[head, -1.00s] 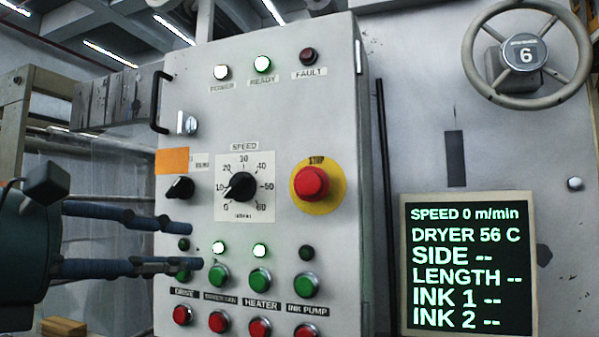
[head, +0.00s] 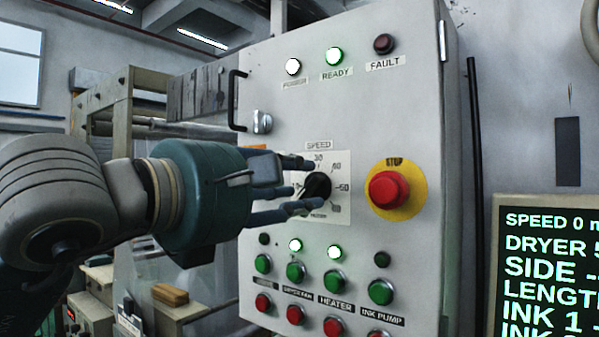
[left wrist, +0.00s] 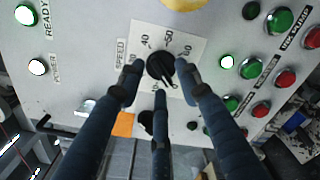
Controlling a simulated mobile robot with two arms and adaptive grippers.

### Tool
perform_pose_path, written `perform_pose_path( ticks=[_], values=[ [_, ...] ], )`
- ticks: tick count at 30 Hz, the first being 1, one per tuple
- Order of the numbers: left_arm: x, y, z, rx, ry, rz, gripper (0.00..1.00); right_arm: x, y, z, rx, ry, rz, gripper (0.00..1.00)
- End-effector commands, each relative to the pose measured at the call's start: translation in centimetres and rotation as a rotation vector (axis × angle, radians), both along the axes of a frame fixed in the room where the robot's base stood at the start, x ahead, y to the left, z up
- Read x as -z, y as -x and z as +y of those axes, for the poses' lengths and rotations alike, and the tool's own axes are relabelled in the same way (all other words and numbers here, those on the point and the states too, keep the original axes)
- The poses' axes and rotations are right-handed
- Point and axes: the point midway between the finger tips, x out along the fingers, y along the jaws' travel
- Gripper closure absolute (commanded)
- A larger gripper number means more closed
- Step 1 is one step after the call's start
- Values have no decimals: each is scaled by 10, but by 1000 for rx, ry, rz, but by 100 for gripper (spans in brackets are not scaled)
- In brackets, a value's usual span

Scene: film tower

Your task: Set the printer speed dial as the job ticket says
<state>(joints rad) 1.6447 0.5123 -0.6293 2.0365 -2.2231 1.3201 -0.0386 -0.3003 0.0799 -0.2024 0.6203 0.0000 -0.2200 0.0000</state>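The black speed dial (head: 318,187) sits on its white scale plate on the grey control panel (head: 420,120). It also shows in the left wrist view (left wrist: 160,66), between my fingers. My left gripper (head: 306,187) is at the dial, its blue fingers spread around the knob. In the left wrist view the gripper (left wrist: 159,72) is open, with small gaps seeming to show beside the knob. I cannot tell whether any finger touches it. The fingers hide part of the scale, and the pointer's setting is not clear. The display (head: 545,270) reads speed 0. No job ticket is readable. My right gripper is not in view.
A red stop button (head: 388,188) on a yellow disc is close right of the dial. Green buttons (head: 296,271) and red buttons (head: 295,315) sit below it. The ready lamp (head: 334,56) is lit. A black handle (head: 236,100) juts out at the panel's left edge.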

Motion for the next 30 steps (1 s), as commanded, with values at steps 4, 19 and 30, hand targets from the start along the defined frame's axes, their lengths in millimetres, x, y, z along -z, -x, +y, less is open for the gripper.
perform_pose_path(
  ticks=[4, 19, 30],
  values=[
    [0, -8, -5, -1, 0, 2, 66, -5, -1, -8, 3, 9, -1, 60],
    [1, -9, -6, 0, 1, 1, 100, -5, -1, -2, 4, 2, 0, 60],
    [2, -8, -6, 0, -34, -25, 100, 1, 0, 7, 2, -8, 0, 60]
  ],
)
